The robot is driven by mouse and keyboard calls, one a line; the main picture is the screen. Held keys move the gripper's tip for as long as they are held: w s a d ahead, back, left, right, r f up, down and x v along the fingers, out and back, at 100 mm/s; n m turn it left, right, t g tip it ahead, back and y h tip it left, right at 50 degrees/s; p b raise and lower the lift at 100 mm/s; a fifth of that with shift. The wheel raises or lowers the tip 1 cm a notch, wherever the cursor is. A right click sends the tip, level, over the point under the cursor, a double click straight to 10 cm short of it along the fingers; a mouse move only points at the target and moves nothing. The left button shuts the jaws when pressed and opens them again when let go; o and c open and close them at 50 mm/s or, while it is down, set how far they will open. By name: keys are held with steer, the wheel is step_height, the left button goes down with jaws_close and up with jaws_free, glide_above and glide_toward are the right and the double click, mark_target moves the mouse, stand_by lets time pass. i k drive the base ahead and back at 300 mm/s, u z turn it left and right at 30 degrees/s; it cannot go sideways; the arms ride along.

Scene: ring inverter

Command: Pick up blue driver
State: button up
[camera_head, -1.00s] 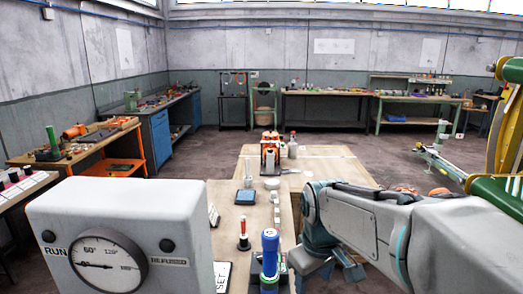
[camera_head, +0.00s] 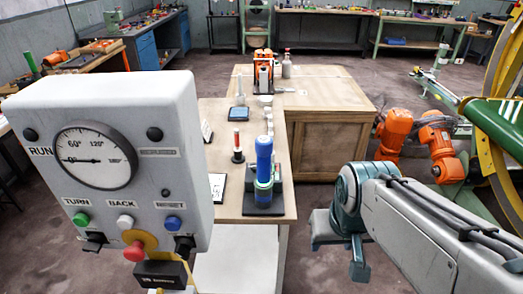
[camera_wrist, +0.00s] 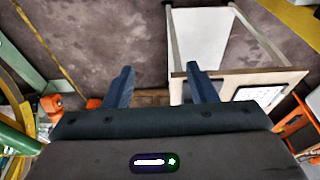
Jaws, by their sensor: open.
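The blue driver (camera_head: 264,160) stands upright at the near end of the wooden table, in a dark holder (camera_head: 263,207) with green parts around its lower end. My gripper (camera_head: 341,255) is open and empty, off the right side of the table and to the right of the driver, clearly apart from it. In the wrist view my gripper's two fingers (camera_wrist: 160,70) are spread with floor and a table edge beyond them. The driver does not clearly show in the wrist view.
A grey control box (camera_head: 115,120) with a gauge stands close at left. A small red-topped tool (camera_head: 237,145) stands left of the driver. Orange machines (camera_head: 410,135) sit at right. The table (camera_head: 225,205) has bare wood around its near corner.

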mark_target(263, 144)
steer(key=z, duration=0.55)
steer(key=k, duration=0.65)
steer(key=z, duration=1.1)
steer(key=i, duration=0.7)
steer(key=z, duration=1.25)
steer(key=i, duration=1.4)
steer(key=z, duration=0.15)
